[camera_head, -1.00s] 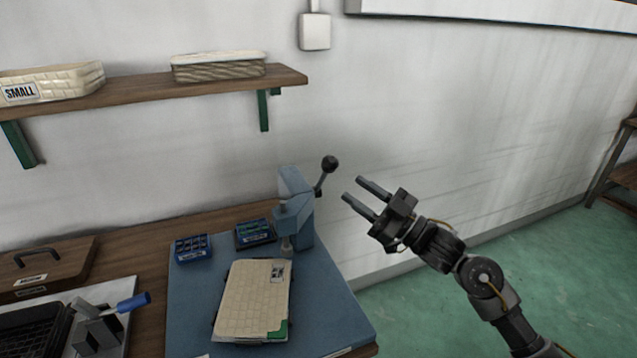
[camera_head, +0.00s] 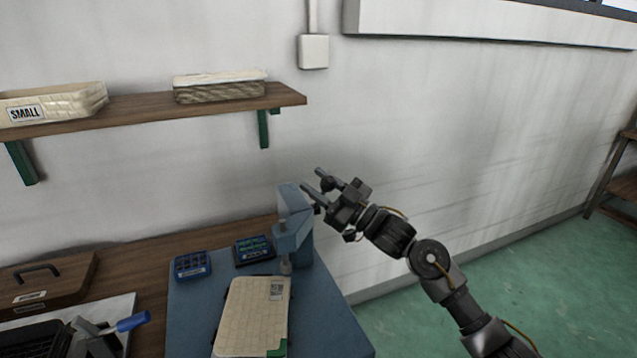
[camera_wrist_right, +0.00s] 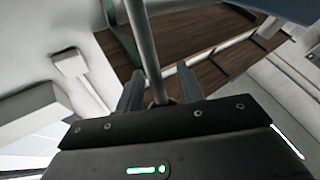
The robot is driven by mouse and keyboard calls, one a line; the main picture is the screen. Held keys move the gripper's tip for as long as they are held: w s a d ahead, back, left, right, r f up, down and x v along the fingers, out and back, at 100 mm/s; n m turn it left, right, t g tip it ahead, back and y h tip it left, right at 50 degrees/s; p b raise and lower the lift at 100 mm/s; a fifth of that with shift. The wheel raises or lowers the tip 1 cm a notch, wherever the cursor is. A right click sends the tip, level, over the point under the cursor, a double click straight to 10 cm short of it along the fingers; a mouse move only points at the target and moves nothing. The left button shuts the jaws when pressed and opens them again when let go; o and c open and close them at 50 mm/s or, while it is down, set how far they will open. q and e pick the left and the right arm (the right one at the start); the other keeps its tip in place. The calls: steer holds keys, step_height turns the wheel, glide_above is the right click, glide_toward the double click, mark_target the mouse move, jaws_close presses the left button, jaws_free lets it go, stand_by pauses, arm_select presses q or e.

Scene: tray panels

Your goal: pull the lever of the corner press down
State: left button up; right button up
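The blue corner press (camera_head: 293,222) stands upright at the back right corner of the blue mat. Its lever ends in a black ball knob (camera_head: 328,184). My right gripper (camera_head: 312,180) is at the lever, with one finger on each side of the knob. In the right wrist view the grey lever rod (camera_wrist_right: 143,40) runs down between the two fingers (camera_wrist_right: 160,88), with gaps beside it, so the gripper looks open around it. The lever's lower part is hidden by the fingers in the head view. My left gripper is not in view.
A clamp with a blue handle (camera_head: 132,321) is at the lower left. A wooden shelf (camera_head: 150,104) hangs behind. Right of the bench is open floor.

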steer(key=shift+c, duration=0.2)
steer(key=shift+w, duration=0.1)
jaws_close()
